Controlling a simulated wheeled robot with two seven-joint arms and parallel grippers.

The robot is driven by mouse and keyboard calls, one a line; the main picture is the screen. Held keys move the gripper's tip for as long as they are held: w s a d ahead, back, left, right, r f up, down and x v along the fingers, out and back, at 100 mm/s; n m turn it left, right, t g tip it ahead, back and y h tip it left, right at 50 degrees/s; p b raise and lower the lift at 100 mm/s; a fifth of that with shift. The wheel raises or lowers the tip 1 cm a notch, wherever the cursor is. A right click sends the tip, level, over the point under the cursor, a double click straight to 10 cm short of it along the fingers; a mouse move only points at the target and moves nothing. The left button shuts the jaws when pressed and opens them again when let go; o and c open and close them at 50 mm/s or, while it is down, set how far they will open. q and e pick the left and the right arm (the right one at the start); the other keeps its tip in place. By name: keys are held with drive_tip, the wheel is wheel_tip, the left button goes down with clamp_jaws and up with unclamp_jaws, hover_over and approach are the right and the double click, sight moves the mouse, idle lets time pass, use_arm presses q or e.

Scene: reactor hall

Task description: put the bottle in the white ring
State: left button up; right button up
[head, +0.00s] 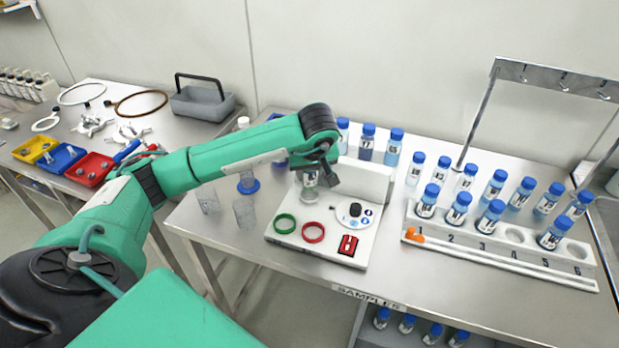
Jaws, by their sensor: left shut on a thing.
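My left gripper (322,165) reaches in from the left and points down over a white device (291,239). It is shut on a small clear bottle (309,181) with a pale label. The bottle looks upright, above the back left part of the device; the gripper hides its top. A pale round shape shows at its lower end, and I cannot tell whether that is the white ring or the bottle's base. A green ring (285,223) and a red ring (313,232) lie in front of it on the device. My right gripper is not in view.
The device has a dial (355,210), a red switch (348,246) and an upright back panel (366,179). Right of it, a numbered rack (480,246) holds several blue-capped bottles. Clear beakers (244,212) stand left of the device. A grey caddy (203,102) sits on the left table.

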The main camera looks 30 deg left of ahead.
sight(309, 179)
use_arm(q)
wheel_tip(309, 179, down, 3)
drive_tip(key=shift+f+p, duration=0.15)
drive_tip(key=shift+p, duration=0.25)
drive_tip(key=shift+f, duration=0.1)
drive_tip(key=shift+f, duration=0.15)
drive_tip(key=o, duration=0.7)
drive_tip(key=shift+o, duration=0.2)
drive_tip(key=shift+r, duration=0.35)
drive_tip(key=b+v, duration=0.2)
drive_tip(key=v, duration=0.9)
drive_tip(key=shift+s+d+r, duration=0.2)
drive_tip(key=shift+d+r, duration=0.05)
drive_tip(key=shift+r, duration=0.05)
drive_tip(key=shift+f, duration=0.1)
